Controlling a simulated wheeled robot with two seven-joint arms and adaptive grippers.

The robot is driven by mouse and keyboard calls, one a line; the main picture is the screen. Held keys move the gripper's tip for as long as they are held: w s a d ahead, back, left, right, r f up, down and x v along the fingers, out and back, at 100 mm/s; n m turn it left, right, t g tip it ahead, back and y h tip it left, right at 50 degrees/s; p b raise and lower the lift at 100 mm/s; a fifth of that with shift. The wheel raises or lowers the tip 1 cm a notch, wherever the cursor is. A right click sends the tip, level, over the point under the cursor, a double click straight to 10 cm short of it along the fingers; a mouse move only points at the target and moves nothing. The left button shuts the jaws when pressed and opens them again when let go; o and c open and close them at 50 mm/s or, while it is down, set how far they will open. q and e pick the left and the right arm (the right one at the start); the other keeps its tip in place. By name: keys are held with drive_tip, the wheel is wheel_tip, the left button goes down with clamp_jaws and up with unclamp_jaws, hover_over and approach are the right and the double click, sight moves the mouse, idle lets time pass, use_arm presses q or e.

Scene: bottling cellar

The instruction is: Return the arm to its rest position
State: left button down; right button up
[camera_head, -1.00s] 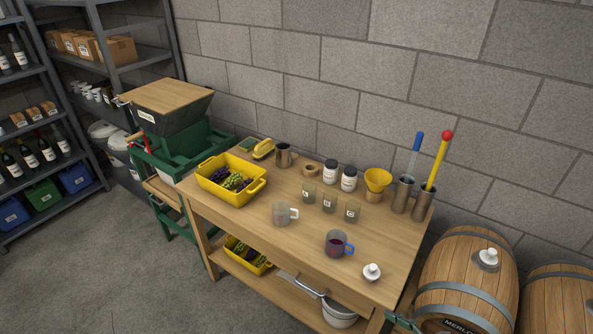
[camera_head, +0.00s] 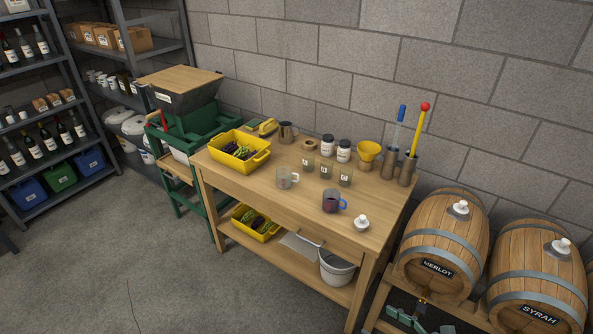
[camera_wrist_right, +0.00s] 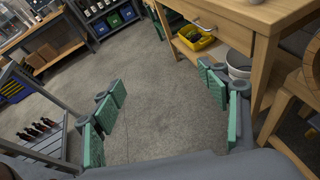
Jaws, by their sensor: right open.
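My right gripper (camera_wrist_right: 163,108) is open in the right wrist view, its green-padded fingers wide apart with only bare concrete floor between them. In the head view its green finger pads (camera_head: 418,319) show at the bottom edge, low in front of the barrel stand. It holds nothing. The workbench (camera_head: 252,190) stands beyond it; in the wrist view the bench (camera_wrist_right: 232,35) is at the upper right. My left gripper is in neither view.
On the bench are a yellow crate of grapes (camera_head: 262,160), a clear mug (camera_head: 285,178), a blue-handled mug of dark liquid (camera_head: 330,202) and a white stopper (camera_head: 361,224). Barrels (camera_head: 440,240) stand right. A bottle rack (camera_wrist_right: 42,138) is at the wrist view's left. Floor between is free.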

drive_tip(key=w+d+f+m+t+h, duration=0.1)
drive_tip(key=w+d+f+m+t, duration=0.1)
drive_tip(key=w+d+f+m, duration=0.35)
drive_tip(key=w+d+f+m+t+h, duration=0.2)
drive_tip(key=d+f+m, duration=0.5)
drive_tip(key=f+m, duration=0.3)
drive_tip(key=s+d+f+m+g+h+p, duration=0.1)
drive_tip(key=s+d+f+m+h, duration=0.4)
drive_tip(key=f, duration=0.6)
drive_tip(key=d+f+m+g, duration=0.1)
drive_tip(key=d+f+m, duration=0.2)
drive_tip(key=f+m, duration=0.65)
drive_tip(key=s+a+f+m+g+h, duration=0.15)
drive_tip(key=s+f+m+g, duration=0.45)
drive_tip(key=s+f, duration=1.55)
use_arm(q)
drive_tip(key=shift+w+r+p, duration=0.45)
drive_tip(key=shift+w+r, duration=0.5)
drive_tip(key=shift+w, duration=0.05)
use_arm(e)
drive_tip(key=s+a+f+m+g, duration=0.2)
drive_tip(key=s+f, duration=0.3)
drive_tip(key=s, duration=0.5)
drive_tip(key=s+a+f+m+g, duration=0.3)
drive_tip(key=s+f, duration=0.3)
drive_tip(key=s, duration=0.5)
drive_tip(key=shift+s+a+g, duration=0.3)
drive_tip(key=shift+a, duration=0.55)
